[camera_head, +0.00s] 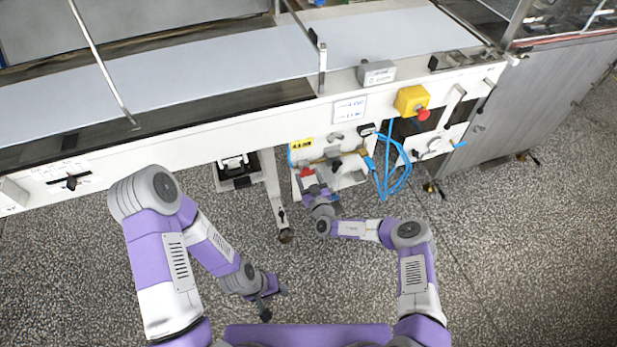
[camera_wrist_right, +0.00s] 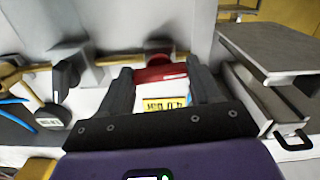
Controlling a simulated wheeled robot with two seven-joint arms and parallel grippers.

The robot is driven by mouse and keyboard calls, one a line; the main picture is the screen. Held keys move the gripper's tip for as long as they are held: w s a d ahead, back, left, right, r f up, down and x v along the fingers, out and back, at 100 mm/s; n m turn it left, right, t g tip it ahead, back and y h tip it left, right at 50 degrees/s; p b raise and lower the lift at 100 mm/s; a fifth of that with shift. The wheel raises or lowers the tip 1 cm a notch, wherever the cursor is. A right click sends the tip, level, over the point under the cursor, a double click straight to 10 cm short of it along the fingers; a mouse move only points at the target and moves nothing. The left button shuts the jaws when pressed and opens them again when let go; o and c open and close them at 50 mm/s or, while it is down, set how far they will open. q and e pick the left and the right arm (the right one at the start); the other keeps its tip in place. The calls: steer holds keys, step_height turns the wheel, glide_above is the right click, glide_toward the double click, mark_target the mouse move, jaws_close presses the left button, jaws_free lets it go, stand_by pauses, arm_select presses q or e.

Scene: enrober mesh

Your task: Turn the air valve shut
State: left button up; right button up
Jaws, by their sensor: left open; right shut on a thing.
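The air valve's red handle (camera_head: 306,172) is on the white panel (camera_head: 355,178) under the conveyor. In the right wrist view the red handle (camera_wrist_right: 158,74) lies between the two dark fingers. My right gripper (camera_head: 313,184) is shut on it, and the gripper (camera_wrist_right: 160,80) hides part of the valve. The valve body and the exact angle of the handle are hard to make out. My left gripper (camera_head: 268,303) is open and empty, low over the floor, well away from the panel.
Blue hoses (camera_head: 392,170) hang in loops right of the valve. A yellow box with a red button (camera_head: 411,100) is above them. Speckled floor in front is clear.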

steer(key=shift+n+p, duration=2.85)
steer(key=shift+n, duration=5.45)
steer(key=o, duration=1.1)
steer(key=shift+c, duration=0.2)
steer(key=p+v, duration=0.3)
steer(key=v, duration=0.4)
steer(key=shift+s, duration=0.25)
